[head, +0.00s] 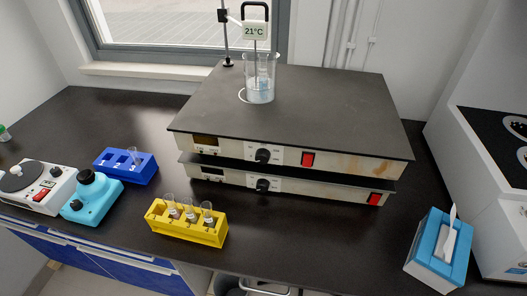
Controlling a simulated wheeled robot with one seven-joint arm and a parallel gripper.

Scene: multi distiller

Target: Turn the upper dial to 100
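The upper dial (262,156) is a round black knob on the front panel of the upper hotplate unit (350,162). A red switch (307,160) sits to its right and a dark display (206,141) to its left. The dial's exact setting is too small to read. A lower dial (262,185) sits just below on the second, stacked unit (325,191), which has its own red switch (375,198). My gripper does not show in the head view.
A glass beaker (260,78) with a thermometer reading 21°C (255,30) stands on the upper plate. A yellow tube rack (187,224), blue rack (126,165), teal device (91,196) and tissue box (440,247) stand around. The bench in front of the dials is clear.

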